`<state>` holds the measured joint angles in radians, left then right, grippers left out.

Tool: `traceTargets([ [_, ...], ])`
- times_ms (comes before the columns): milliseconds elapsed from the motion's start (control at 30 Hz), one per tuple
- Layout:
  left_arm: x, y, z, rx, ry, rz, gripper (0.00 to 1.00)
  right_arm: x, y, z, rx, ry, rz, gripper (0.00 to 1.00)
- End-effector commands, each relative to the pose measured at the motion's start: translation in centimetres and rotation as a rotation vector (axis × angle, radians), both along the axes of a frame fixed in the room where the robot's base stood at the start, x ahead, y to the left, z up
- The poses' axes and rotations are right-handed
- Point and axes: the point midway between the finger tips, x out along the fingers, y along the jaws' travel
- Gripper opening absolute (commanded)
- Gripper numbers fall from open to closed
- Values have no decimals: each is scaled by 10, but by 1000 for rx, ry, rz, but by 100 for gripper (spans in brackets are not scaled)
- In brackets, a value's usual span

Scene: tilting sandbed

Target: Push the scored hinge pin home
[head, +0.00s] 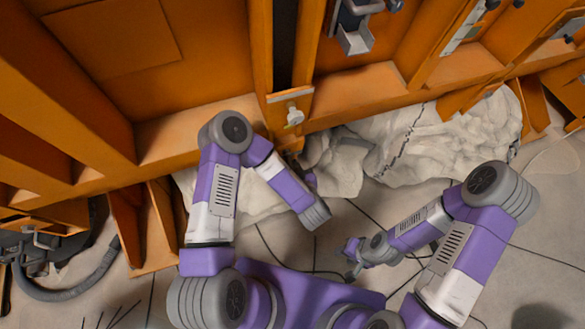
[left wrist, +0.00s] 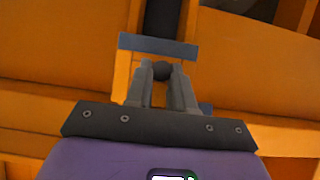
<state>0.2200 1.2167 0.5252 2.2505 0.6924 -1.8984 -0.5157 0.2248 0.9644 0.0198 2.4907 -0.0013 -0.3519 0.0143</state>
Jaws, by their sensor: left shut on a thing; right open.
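In the left wrist view my left gripper (left wrist: 162,92) is shut on a dark, round-ended piece that looks like the hinge pin (left wrist: 162,70). The pin's scoring is too small to see. Behind it is an orange block with a blue-grey upper edge (left wrist: 158,46). In the head view my left gripper (head: 293,155) is small and dark, just below a bracket (head: 289,96) with a pale round fitting (head: 294,117); the pin cannot be made out there. My right gripper (head: 352,262) is open and empty, low over the floor, away from the orange structure.
Orange beams and panels (head: 115,45) fill the upper area. A grey metal latch (head: 354,38) is at upper centre. A crumpled pale mass (head: 440,145) lies under the beam. A dark hose (head: 75,290) lies at lower left. Tiled floor around my right gripper looks clear.

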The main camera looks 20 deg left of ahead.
Motion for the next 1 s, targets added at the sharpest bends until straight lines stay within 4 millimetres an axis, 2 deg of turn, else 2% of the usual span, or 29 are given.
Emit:
traceTargets([
  [600,13,9,3,2,-1,2,0,0,0,6,0,0,0,43],
  [633,13,9,3,2,-1,2,25,0,0,6,0,0,0,43],
  [800,13,9,3,2,-1,2,51,0,0,5,0,0,0,43],
  [1000,12,10,3,3,0,3,52,0,0,5,0,0,0,43],
])
